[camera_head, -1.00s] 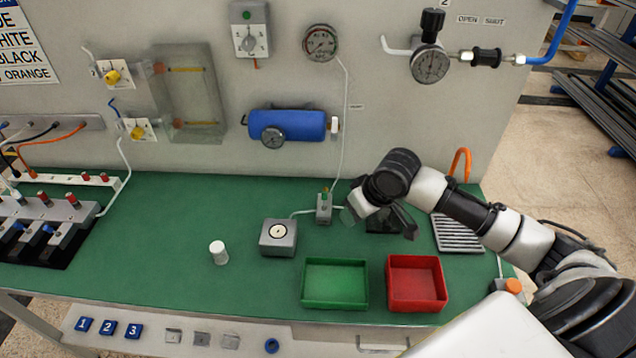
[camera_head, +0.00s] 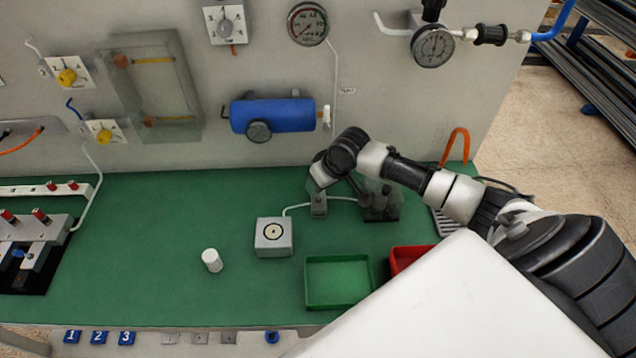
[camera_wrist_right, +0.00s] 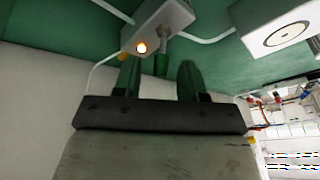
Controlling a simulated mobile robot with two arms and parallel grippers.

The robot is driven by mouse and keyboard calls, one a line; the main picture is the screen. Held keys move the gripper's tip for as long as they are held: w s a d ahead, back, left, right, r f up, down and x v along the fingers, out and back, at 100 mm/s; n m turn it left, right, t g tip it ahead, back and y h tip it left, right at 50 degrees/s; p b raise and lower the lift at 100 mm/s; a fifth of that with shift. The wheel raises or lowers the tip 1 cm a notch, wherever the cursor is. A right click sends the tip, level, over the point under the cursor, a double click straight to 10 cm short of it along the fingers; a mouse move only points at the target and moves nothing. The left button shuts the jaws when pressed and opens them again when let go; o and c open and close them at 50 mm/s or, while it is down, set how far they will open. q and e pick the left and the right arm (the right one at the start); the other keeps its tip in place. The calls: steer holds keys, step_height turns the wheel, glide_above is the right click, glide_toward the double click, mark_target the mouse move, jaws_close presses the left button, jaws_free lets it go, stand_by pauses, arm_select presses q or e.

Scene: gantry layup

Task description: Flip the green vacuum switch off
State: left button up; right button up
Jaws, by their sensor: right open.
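The vacuum switch is a small grey box (camera_head: 319,208) on the green bench, with a white tube at each side. In the head view my right gripper (camera_head: 321,186) is just above the box and hides the lever. My left gripper is not in view.
A grey block with a round white top (camera_head: 273,237) stands left of the switch. A white cylinder (camera_head: 212,260), a green tray (camera_head: 338,281) and a partly hidden red tray (camera_head: 408,258) are nearer. A blue tank (camera_head: 273,115) hangs on the panel behind.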

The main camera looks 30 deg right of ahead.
steer(key=shift+w+a+f, duration=0.1)
steer(key=shift+w+f, duration=0.1)
steer(key=shift+f, duration=0.35)
steer(key=shift+c, duration=0.8)
jaws_close()
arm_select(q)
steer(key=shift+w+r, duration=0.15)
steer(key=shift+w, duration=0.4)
